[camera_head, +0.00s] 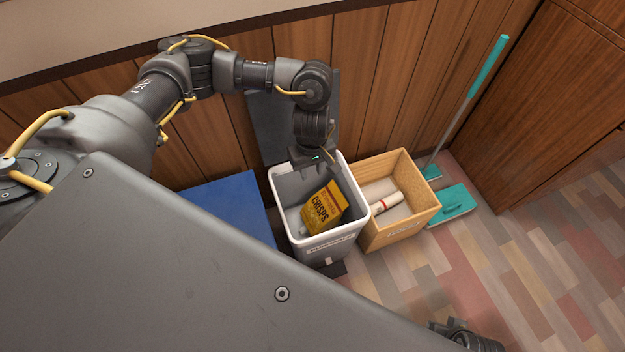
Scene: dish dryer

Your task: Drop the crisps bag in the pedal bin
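The orange-yellow crisps bag (323,208) is within the opening of the pedal bin, tilted, with its printed front facing up. The pedal bin (362,213) is a white-rimmed grey bin with its dark lid (270,130) raised against the wall. My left gripper (316,164) points down over the back of the bin opening, just above the bag. The whole printed face of the bag shows, and no finger is seen across it. The fingers are too small and dark to read. My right gripper is not clearly seen.
A wooden box (418,215) with a white tube (386,204) in it stands close on the bin's right. A blue box (229,200) stands on its left. The floor at right is clear.

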